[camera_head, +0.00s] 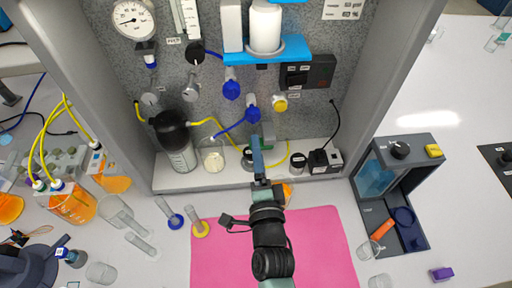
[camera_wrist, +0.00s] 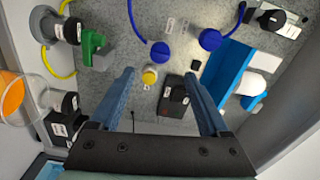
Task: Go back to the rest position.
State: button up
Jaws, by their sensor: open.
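My gripper (camera_head: 257,150) reaches from the lower middle of the head view into the grey rig cabinet, just above its bottom shelf (camera_head: 225,181). In the wrist view my gripper (camera_wrist: 186,85) has its two blue fingers spread wide with nothing between their tips. Beyond the fingers are the grey speckled panel, a yellow knob (camera_wrist: 150,76) and a black switch box (camera_wrist: 173,98). Behind my gripper in the head view, a small green part (camera_head: 268,138) is partly hidden.
A dark bottle (camera_head: 178,148) and a beaker (camera_head: 213,157) stand on the shelf left of my gripper. Blue valves (camera_head: 252,101) sit on the panel above it. A pink mat (camera_head: 325,245) lies in front, mostly clear. Cylinders (camera_head: 200,228) stand at its left, a dark station (camera_head: 400,160) at right.

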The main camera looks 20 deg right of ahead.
jog(key=w+a+r+n+y, duration=0.35)
jog(key=a+r+n, duration=0.4)
jog(key=r, duration=0.35)
jog(key=w+a+r+n+y, duration=0.2)
jog(key=w+a+r+n, duration=0.2)
jog(key=a+r+n, duration=0.55)
jog(key=s+r+n+t+b, duration=0.1)
jog(key=s+r+t, duration=0.2)
jog(key=r, duration=0.6)
jog(key=s+d+r+t+b, duration=0.1)
jog(key=s+r+t+b, duration=0.1)
jog(key=s+r, duration=0.5)
jog(key=s+d+r+n+t+b, duration=0.1)
jog(key=s+r+t, duration=0.3)
jog(key=r, duration=0.8)
jog(key=shift+s+r+n+t+b, duration=0.2)
jog(key=shift+s+n+t+b, duration=0.15)
jog(key=shift+s+b, duration=0.45)
jog(key=shift+h, duration=0.25)
